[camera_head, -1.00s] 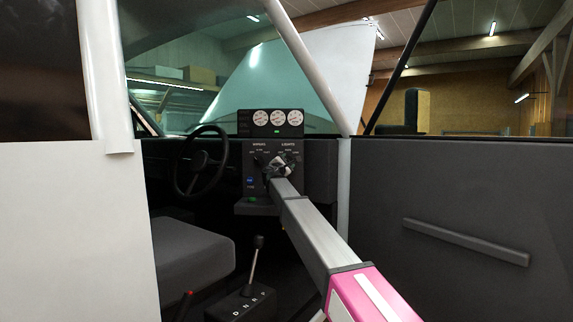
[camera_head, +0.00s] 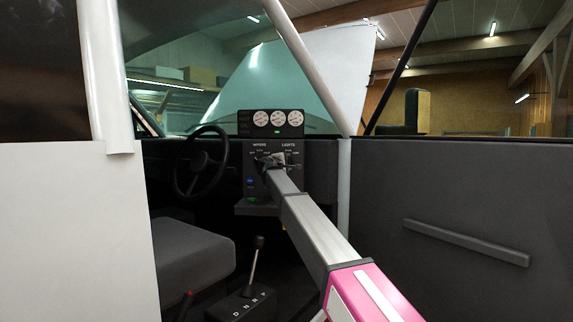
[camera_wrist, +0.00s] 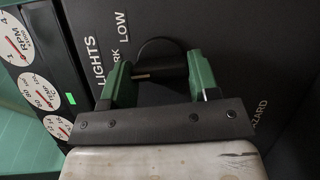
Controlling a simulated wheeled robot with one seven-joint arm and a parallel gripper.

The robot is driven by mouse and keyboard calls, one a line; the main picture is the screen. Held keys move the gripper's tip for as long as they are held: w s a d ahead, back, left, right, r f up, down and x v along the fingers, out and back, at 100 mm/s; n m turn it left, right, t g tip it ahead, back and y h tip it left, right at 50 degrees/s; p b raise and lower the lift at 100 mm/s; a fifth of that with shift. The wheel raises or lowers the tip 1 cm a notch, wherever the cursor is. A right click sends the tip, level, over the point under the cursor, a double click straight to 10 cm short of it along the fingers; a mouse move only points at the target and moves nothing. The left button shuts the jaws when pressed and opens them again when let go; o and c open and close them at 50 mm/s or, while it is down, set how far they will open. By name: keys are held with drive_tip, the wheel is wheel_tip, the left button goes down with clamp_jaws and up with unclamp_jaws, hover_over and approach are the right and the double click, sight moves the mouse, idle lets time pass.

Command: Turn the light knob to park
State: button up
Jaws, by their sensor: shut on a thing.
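The dash panel (camera_head: 256,183) carries a WIPERS area on the left and a LIGHTS area on the right. My gripper (camera_head: 277,160) is at the LIGHTS area and covers most of it in the head view. In the wrist view my gripper's green fingers (camera_wrist: 160,76) are closed on either side of the dark light knob (camera_wrist: 158,64), which stands on the panel. The LIGHTS label, the end of the PARK label and LOW (camera_wrist: 124,27) show beside the knob. Which label the knob points to cannot be told.
Round gauges (camera_head: 278,118) sit above the panel. The steering wheel (camera_head: 201,161) is at the left, with a seat (camera_head: 190,250) and gear lever (camera_head: 256,262) below. The door panel (camera_head: 460,215) is on the right. A HAZARD label (camera_wrist: 259,113) shows in the wrist view.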

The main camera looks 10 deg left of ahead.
drive_tip(key=shift+m+g, duration=0.3)
drive_tip(key=shift+m, duration=0.3)
drive_tip(key=o, duration=0.9)
drive_tip(key=shift+s, duration=0.15)
drive_tip(key=v, duration=1)
drive_tip(key=shift+s, duration=0.3)
drive_tip(key=shift+a, duration=0.1)
